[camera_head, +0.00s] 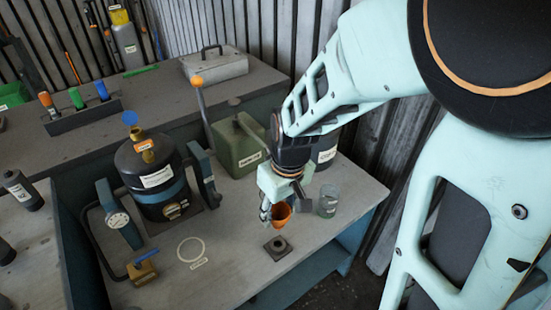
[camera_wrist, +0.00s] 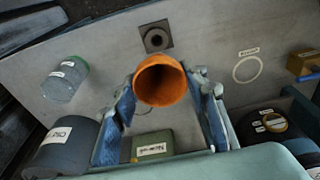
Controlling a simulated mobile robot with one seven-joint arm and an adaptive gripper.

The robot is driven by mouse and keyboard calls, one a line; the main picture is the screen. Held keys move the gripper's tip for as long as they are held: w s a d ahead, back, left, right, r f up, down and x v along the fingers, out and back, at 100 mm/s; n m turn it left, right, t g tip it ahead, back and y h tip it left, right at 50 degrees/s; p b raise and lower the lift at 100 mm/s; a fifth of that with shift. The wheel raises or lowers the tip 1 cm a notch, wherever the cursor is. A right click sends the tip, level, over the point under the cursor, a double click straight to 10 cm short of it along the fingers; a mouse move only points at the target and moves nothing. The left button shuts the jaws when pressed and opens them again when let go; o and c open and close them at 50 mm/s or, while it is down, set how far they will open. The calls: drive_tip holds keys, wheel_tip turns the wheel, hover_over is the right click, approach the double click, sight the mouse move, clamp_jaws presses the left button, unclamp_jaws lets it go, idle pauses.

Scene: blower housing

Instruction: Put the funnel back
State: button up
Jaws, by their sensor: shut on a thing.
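An orange funnel (camera_head: 281,213) is held in my gripper (camera_head: 275,210) above the grey workbench. In the wrist view the funnel (camera_wrist: 160,82) shows its round opening toward the camera, between the two fingers. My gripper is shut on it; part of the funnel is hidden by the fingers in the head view. A white ring outline (camera_head: 191,249) with a small label is marked on the bench to the left of my gripper. It also shows in the wrist view (camera_wrist: 247,69), empty. The label is too small to read.
A square dark block with a round hole (camera_head: 277,246) sits near the bench's front edge. A green can (camera_head: 238,148), a black tank (camera_head: 152,178) and a brass block (camera_head: 143,272) stand around.

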sight(278, 228)
drive_tip(key=shift+f+b, duration=2.8)
drive_tip(key=shift+f, duration=0.75)
drive_tip(key=shift+f+b, duration=0.4)
drive_tip(key=shift+f, duration=0.05)
drive_tip(key=shift+f, duration=0.25)
drive_tip(key=shift+f+b, duration=0.2)
drive_tip(key=shift+b, duration=0.15)
drive_tip(key=shift+f, duration=0.3)
drive_tip(key=shift+f+b, duration=0.15)
drive_tip(key=shift+b, duration=0.2)
drive_tip(key=o, duration=1.4)
drive_tip(key=shift+o, duration=0.2)
